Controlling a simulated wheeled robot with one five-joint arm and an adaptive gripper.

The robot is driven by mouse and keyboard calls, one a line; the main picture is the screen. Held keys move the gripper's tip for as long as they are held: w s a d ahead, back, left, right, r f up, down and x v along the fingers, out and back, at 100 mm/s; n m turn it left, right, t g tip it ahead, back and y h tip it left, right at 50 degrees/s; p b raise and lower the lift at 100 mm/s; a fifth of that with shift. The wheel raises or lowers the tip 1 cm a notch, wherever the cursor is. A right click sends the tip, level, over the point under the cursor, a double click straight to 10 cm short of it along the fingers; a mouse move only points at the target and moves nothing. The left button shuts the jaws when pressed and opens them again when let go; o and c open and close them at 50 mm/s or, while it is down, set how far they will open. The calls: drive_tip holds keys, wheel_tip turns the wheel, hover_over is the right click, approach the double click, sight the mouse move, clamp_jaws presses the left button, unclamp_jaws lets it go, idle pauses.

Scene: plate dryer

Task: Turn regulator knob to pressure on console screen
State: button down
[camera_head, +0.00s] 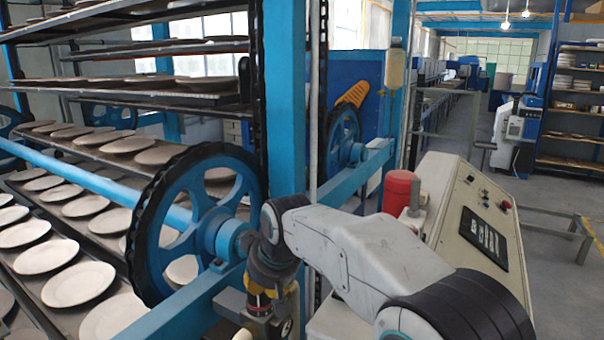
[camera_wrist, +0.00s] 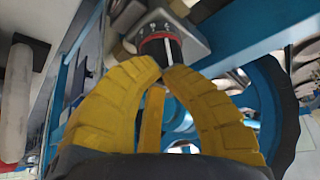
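The regulator knob (camera_wrist: 160,48) is a dark cylinder with a red ring and a white mark, below a small white-marked scale on a grey metal block, in the wrist view. My gripper (camera_wrist: 162,68) has thick yellow fingers that draw together at the knob's near end. Whether they grip the knob or only stand close to it cannot be told. In the head view, my gripper (camera_head: 262,293) points down at the regulator block (camera_head: 235,306) beside the blue frame, and the arm partly hides the knob. The console (camera_head: 458,194) stands at right with a dark screen (camera_head: 485,238); its reading is too small to make out.
A large blue wheel (camera_head: 190,222) and dryer racks with plates (camera_head: 78,284) fill the left. A blue post (camera_head: 285,100) stands behind my gripper. A red cylinder (camera_head: 397,192) stands by the console. The floor at right is partly clear, with a low rail.

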drive_tip(key=shift+s+a+f, duration=0.1)
drive_tip(key=shift+a+f, duration=0.05)
idle(0.3)
drive_tip(key=shift+s, duration=0.35)
wheel_tip(320, 180, up, 6)
drive_tip(key=p, duration=0.5)
drive_tip(key=shift+d, duration=0.2)
